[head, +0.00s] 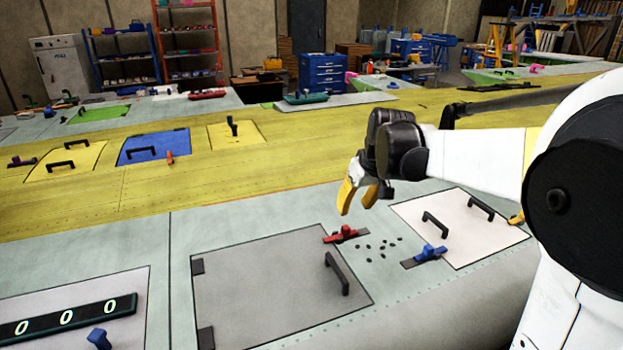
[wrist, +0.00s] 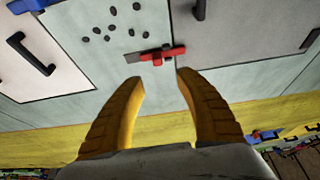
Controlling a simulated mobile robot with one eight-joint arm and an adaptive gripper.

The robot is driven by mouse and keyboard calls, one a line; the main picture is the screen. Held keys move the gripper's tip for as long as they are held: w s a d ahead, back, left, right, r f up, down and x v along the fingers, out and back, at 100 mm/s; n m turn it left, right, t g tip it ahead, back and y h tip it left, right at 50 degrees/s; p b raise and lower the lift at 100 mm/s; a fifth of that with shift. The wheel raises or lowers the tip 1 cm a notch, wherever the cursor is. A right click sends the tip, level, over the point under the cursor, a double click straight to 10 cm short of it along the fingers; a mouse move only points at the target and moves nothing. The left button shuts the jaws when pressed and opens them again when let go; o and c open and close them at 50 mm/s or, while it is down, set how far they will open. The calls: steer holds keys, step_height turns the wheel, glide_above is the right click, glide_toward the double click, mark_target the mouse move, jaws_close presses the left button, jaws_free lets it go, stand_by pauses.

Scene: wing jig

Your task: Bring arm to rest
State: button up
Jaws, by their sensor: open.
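My gripper (head: 357,190) hangs from my white arm above the pale wing panel, with its yellow fingers pointing down. The wrist view shows the two fingers (wrist: 158,82) spread apart with nothing between them. A red latch (head: 345,234) lies on the panel below the gripper. In the wrist view the red latch (wrist: 162,53) sits just beyond the fingertips, apart from them.
Small dark pieces (head: 380,248) lie beside the red latch. A blue latch (head: 430,253) is at the edge of a white hatch (head: 470,235). A grey hatch (head: 265,285) with a black handle (head: 337,273) lies to the left. A counter (head: 65,318) shows zeros.

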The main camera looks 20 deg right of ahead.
steer(key=s+a+f+t+b, duration=0.1)
steer(key=s+a+f+b, duration=0.1)
steer(key=s, duration=0.5)
steer(key=s+a+f+t+b, duration=0.1)
steer(key=s+a+f+b, duration=0.2)
steer(key=s+a, duration=0.4)
steer(key=s+a+f+b, duration=0.2)
steer(key=s+a+f, duration=0.2)
steer(key=s, duration=0.4)
steer(key=shift+s+a+f+t, duration=0.15)
steer(key=shift+a+t, duration=0.05)
steer(key=shift+a, duration=0.15)
steer(key=shift+s+a+f+t, duration=0.1)
steer(key=shift+a+f+t, duration=0.1)
steer(key=shift+a, duration=0.15)
